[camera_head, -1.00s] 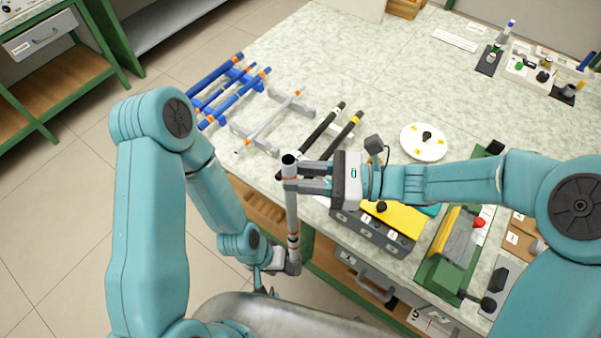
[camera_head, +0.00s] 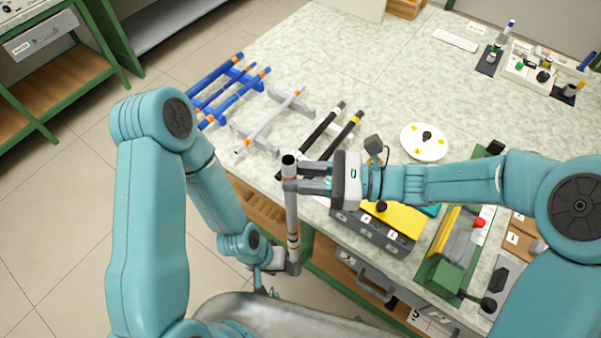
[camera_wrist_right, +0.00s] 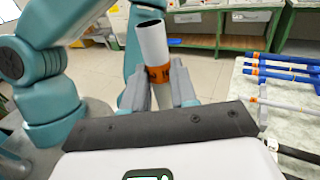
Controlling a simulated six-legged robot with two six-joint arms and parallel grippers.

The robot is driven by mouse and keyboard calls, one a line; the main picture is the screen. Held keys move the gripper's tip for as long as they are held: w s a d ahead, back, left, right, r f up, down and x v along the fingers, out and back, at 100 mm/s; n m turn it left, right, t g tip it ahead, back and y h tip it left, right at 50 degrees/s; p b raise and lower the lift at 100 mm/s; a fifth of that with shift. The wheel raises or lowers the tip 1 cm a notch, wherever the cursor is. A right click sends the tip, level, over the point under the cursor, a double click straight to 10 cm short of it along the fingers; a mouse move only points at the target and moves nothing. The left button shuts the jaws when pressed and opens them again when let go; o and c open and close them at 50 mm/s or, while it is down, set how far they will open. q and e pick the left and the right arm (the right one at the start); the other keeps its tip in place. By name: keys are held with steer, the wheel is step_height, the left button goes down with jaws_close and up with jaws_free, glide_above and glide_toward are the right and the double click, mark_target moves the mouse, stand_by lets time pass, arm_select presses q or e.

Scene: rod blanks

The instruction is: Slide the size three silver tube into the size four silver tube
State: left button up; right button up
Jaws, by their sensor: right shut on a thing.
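A silver tube (camera_head: 292,212) stands nearly upright off the table's front edge, its open dark end up. My right gripper (camera_head: 305,184) is shut on it near the top, around an orange band; the wrist view shows the tube (camera_wrist_right: 153,42) between the fingers, tilted slightly. Lower down is another orange and dark band (camera_head: 293,240); I cannot tell whether a second, narrower tube sits inside or below the top one. My left gripper (camera_head: 287,266) is at the tube's lower end; its fingers are too small to read. Size marks are not legible.
A thin silver tube (camera_head: 268,124) lies on a grey rack. Blue tubes (camera_head: 242,97) and black tubes (camera_head: 325,126) lie on racks beside it. A grey box with yellow top (camera_head: 389,220), a green fixture (camera_head: 445,272) and a white disc (camera_head: 423,142) stand to the right.

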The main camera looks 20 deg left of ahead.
step_height(320, 180, down, 19)
steer(key=b, duration=1.4)
stand_by(5.4)
steer(key=o, duration=0.9)
